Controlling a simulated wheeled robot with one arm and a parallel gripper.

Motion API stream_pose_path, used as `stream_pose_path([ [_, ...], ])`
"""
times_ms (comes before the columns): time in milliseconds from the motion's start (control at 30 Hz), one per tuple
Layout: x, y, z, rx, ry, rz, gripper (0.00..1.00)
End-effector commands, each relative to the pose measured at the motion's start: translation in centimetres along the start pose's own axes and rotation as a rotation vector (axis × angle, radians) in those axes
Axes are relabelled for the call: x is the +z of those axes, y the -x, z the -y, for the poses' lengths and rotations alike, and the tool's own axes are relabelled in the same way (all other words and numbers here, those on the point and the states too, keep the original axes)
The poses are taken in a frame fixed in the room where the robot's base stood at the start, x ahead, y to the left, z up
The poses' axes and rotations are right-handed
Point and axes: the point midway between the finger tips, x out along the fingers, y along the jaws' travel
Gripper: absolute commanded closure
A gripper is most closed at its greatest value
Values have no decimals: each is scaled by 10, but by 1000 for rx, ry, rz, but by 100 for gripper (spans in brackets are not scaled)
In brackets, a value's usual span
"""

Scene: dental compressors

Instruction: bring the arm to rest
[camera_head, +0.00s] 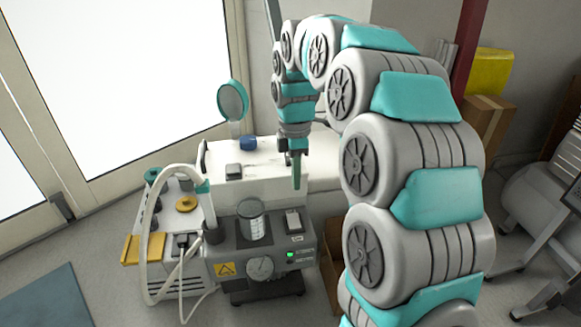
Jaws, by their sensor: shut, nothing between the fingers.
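My arm curves up from the lower right and bends over at the top, its end hanging down over the compressor bench. My gripper (296,170) points down, shut and empty, above the back edge of the grey compressor unit (222,262) and in front of the white counter (270,180). It seems apart from the things below, but the exact gap is hard to tell.
A white machine (178,225) with a yellow knob and hose stands left of the grey unit. A round teal mirror (232,101), a blue jar (248,143) and a small dark box (233,171) are at the counter. Cardboard boxes (485,125) stand back right.

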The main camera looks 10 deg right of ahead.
Motion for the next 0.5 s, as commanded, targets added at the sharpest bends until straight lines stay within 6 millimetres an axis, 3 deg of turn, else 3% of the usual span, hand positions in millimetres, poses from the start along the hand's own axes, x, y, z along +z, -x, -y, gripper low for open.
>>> stream_pose_path([
  [167, 0, 1, 4, -1, -16, -1, 100],
  [267, 0, 7, 20, 0, -76, -2, 100],
  [500, 2, 17, 99, -16, -395, -2, 100],
])
